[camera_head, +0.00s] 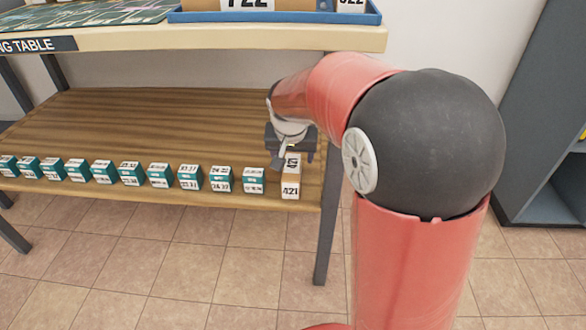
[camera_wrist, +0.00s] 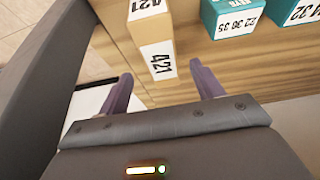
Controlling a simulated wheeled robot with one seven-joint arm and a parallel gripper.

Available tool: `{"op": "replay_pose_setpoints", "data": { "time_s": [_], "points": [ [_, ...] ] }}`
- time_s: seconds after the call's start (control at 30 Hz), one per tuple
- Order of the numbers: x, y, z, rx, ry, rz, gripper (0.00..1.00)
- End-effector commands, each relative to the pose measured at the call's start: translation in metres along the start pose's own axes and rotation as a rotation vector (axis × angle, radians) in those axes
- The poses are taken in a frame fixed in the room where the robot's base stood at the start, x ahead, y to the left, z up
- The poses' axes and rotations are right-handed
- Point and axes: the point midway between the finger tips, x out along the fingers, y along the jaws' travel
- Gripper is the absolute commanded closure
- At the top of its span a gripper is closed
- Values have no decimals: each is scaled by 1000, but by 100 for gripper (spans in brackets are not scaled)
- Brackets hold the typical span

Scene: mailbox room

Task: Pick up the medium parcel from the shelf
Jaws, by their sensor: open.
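The parcel (camera_head: 291,190) is a tan box with white labels reading 421. It stands at the right end of the lower wooden shelf (camera_head: 170,115), near its front edge. In the wrist view the parcel (camera_wrist: 154,62) lies ahead of the gap between my fingers. Whether a finger touches the parcel cannot be told.
Several small teal-and-white boxes (camera_head: 190,177) stand in a row left of the parcel; the nearest (camera_wrist: 230,18) is close beside it. The tabletop (camera_head: 300,40) overhangs the shelf and carries a blue tray (camera_head: 230,17). A table leg (camera_head: 327,230) stands just right.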

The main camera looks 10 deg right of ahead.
Motion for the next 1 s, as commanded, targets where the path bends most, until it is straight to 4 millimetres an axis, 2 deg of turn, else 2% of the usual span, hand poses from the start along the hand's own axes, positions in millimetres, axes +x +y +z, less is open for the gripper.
{"op": "replay_pose_setpoints", "data": {
  "time_s": [0.1,0.27,0.5,0.77,1.0],
  "points": [
    [15,1,1,1,-2,1,34],
    [28,0,2,1,-1,1,34],
    [64,-1,3,1,-2,1,34],
    [67,-2,2,1,0,0,34],
    [67,-2,2,0,0,0,65]
  ]
}}
